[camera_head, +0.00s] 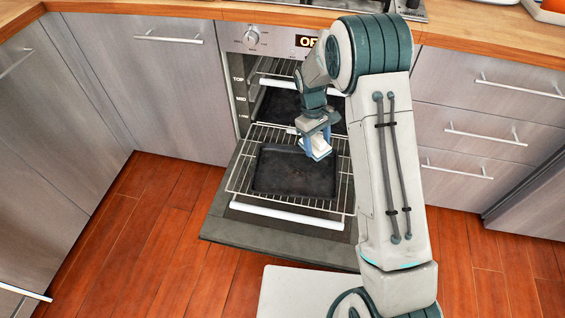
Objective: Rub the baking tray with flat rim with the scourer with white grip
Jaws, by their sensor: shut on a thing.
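The baking tray (282,178), dark with a flat rim, lies on a wire rack (243,172) that is pulled out over the open oven door. My gripper (317,150) is above the tray's right part, pointing down. It is shut on the scourer with white grip (320,148), of which a pale part shows below the jaws. The scourer's lower side is hidden, so I cannot tell if it touches the tray.
The oven door (280,243) is folded down, with a white handle bar. Inside the oven, another dark tray (283,106) sits on a lower level. Steel drawers (470,130) stand to the right and steel cupboards (150,90) to the left. The wooden floor (150,220) is clear at left.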

